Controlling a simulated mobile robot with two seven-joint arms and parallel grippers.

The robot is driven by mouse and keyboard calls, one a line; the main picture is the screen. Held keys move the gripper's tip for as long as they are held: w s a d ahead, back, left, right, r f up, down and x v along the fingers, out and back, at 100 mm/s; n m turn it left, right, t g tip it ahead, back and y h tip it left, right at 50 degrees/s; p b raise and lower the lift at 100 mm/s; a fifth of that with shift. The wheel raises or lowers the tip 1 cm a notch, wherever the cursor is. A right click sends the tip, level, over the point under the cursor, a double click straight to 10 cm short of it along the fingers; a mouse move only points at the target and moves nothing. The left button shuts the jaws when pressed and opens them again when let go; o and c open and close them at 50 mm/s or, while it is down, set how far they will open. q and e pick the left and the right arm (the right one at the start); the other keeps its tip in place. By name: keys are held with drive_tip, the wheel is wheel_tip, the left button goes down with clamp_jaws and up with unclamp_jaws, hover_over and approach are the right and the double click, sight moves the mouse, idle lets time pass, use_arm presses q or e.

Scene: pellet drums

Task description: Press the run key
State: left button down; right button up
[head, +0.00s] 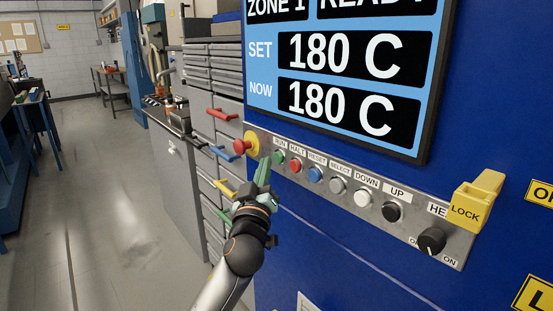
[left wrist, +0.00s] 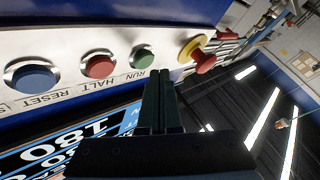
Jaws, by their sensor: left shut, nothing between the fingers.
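The green run key (head: 280,157) sits on the grey key strip of the blue machine, under a RUN label. It also shows in the left wrist view (left wrist: 143,57), just beyond and slightly left of my fingertips. My left gripper (head: 264,168) is shut and empty, its fingertips close to the strip, just left of and below the run key in the head view. I cannot tell whether the fingertips touch the panel. My right gripper is not in view.
Right of the run key are the red halt key (head: 296,165), the blue reset key (head: 315,174) and several more. A red stop knob on a yellow base (head: 247,145) is at the left. A display (head: 345,85) reads SET 180 C and NOW 180 C. A yellow lock (head: 472,207) covers part of the strip.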

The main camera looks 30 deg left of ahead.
use_arm(q)
drive_tip(key=shift+w, duration=0.1)
drive_tip(key=shift+w+d, duration=0.15)
drive_tip(key=shift+w, duration=0.2)
drive_tip(key=shift+w+d+b, duration=0.15)
drive_tip(key=shift+w+b, duration=0.2)
drive_tip(key=shift+b, duration=0.15)
idle(0.5)
idle(0.4)
drive_tip(key=shift+s+a, duration=0.3)
drive_tip(key=shift+s, duration=0.45)
drive_tip(key=shift+s, duration=0.1)
